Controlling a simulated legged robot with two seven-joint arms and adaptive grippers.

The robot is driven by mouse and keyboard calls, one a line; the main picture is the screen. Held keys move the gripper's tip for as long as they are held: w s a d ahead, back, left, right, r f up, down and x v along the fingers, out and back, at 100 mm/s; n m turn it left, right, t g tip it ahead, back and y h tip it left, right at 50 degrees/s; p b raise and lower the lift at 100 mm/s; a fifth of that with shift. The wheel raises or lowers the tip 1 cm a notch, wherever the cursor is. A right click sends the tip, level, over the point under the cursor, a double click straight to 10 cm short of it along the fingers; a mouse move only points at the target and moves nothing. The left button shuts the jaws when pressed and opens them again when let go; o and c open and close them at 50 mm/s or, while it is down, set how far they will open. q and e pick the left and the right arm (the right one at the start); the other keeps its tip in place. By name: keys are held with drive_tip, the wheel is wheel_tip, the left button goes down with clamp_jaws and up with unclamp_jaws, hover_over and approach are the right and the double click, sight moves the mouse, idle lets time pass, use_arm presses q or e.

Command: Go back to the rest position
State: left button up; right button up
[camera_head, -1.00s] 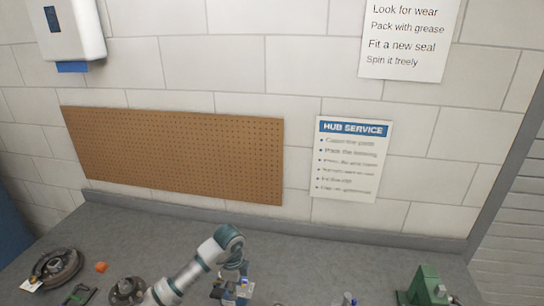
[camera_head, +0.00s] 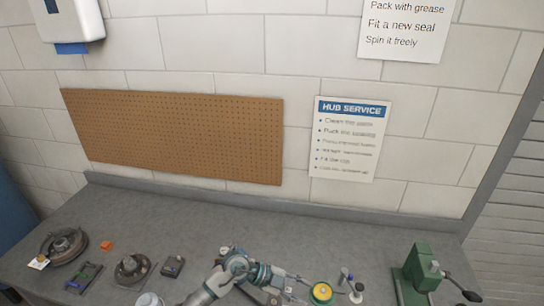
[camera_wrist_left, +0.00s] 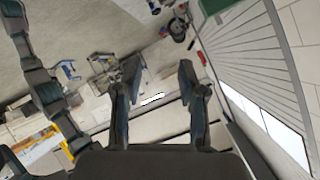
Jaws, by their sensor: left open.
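My left arm comes in at the bottom middle of the head view and bends over the grey bench. Its gripper (camera_head: 292,283) is small there, near the bench's front part, left of a round yellow-topped container (camera_head: 320,292). In the left wrist view the two dark fingers (camera_wrist_left: 158,76) stand wide apart with nothing between them. My right gripper does not show clearly in either view.
On the bench (camera_head: 200,222) a hub-like disc (camera_head: 65,246), a smaller flanged part (camera_head: 131,268), a small orange block (camera_head: 106,245) and a dark tray (camera_head: 84,278) lie left. A green press (camera_head: 416,272) stands right. A pegboard (camera_head: 180,138) hangs behind. The bench's back middle is clear.

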use_arm(q)
wheel_tip(320, 180, up, 11)
drive_tip(key=a+n+t+h, duration=0.1)
drive_tip(key=n+t+h, duration=0.5)
drive_tip(key=t+h, duration=0.3)
drive_tip(key=w+a+f+n+t+y, duration=0.2)
drive_tip(key=w+a+n+t+y, duration=0.2)
drive_tip(key=a+n+t+y, duration=0.65)
drive_tip(key=s+a+f+n+g+y, duration=0.35)
drive_tip(key=a+f+n+y, duration=0.65)
drive_tip(key=a+f, duration=0.45)
drive_tip(key=s+a+f+m+g, duration=0.1)
drive_tip(key=s+a+f+g, duration=0.1)
drive_tip(key=s+f+g, duration=0.65)
drive_tip(key=s+a+f+m+g, duration=0.1)
drive_tip(key=s+f+m+g, duration=0.15)
drive_tip(key=s+f, duration=1.05)
drive_tip(key=s+f+g+b, duration=0.1)
drive_tip(key=s+f, duration=0.2)
drive_tip(key=f, duration=0.8)
drive_tip(key=s+f+g+b, duration=0.1)
drive_tip(key=s+f, duration=0.1)
drive_tip(key=f, duration=0.9)
drive_tip(key=s+a+f+g+b, duration=0.1)
drive_tip(key=s+a+f+b, duration=0.1)
drive_tip(key=s+f, duration=1.6)
drive_tip(key=shift+s+a+f+b, duration=0.15)
drive_tip(key=shift+a+f+b, duration=0.15)
drive_tip(key=shift+a+f, duration=0.5)
